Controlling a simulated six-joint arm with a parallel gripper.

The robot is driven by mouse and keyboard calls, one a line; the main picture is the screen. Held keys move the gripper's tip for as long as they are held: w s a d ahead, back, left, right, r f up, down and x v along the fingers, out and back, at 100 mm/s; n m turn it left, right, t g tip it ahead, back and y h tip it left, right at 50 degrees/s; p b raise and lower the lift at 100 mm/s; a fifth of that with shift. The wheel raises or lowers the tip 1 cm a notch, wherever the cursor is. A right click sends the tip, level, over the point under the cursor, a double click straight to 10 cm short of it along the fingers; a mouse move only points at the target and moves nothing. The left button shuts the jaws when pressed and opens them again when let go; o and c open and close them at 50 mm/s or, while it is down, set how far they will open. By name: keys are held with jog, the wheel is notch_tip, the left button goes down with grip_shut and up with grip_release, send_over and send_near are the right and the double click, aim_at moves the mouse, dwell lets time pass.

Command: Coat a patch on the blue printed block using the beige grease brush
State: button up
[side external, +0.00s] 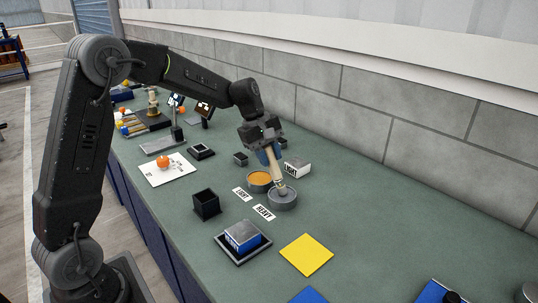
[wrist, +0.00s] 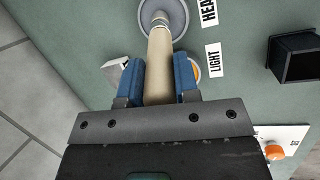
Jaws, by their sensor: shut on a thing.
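My gripper (wrist: 159,82) is shut on the beige grease brush (wrist: 165,48), its blue fingers on either side of the handle. In the side view my gripper (side external: 265,155) holds the brush (side external: 277,174) tilted, its lower end at the grey round tub (side external: 283,203) by the HEAVY label (side external: 264,212). The tub's grey rim shows in the wrist view (wrist: 181,31), with the brush tip over or in it; contact is unclear. The blue printed block (side external: 242,236), with a grey top, sits in a black square tray (side external: 243,256) towards the front.
An orange-filled tub (side external: 259,180) stands beside the grey one, near the LIGHT label (side external: 242,194). A black open box (side external: 206,204) stands between the tubs and the front edge. A white block (side external: 297,167) is behind.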

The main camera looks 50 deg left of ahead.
jog(key=shift+r, duration=3.5)
jog(key=shift+f, duration=0.1)
jog(key=shift+f, duration=3.4)
